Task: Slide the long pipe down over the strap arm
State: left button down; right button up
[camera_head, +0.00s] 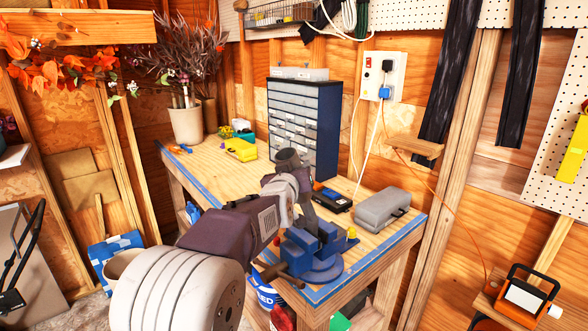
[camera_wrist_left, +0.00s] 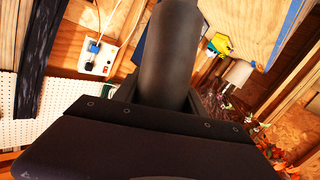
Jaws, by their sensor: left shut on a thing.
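My left gripper (camera_head: 297,192) reaches in over the workbench and is shut on a dark grey pipe (camera_head: 288,158). The pipe's upper end sticks up above the gripper in the head view. In the left wrist view the pipe (camera_wrist_left: 170,55) stands as a thick dark cylinder just beyond the dark gripper body. The pipe appears to stand tilted above the blue vise (camera_head: 318,252), and its lower part is partly hidden by my gripper. I cannot make out the strap arm, nor tell whether the pipe is around it. My right gripper is not in view.
The workbench (camera_head: 222,172) holds a blue drawer cabinet (camera_head: 305,120) behind the pipe. A grey case (camera_head: 382,208) and a dark device (camera_head: 332,199) lie to the right. A yellow object (camera_head: 240,149) and a plant pot (camera_head: 186,125) stand at the far left.

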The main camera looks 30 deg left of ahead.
aim_at(301, 201)
pick_arm(q)
jog(key=w+d+f+b, duration=0.1)
jog(key=w+f+b, duration=0.2)
jog(key=f, duration=0.5)
jog(key=shift+d+f+b, duration=0.15)
jog(key=shift+b, duration=0.75)
dwell(1.9)
jog(key=c, duration=0.6)
grip_release()
jog(key=shift+w, duration=0.1)
jog(key=b+v, duration=0.1)
jog(key=v, duration=0.8)
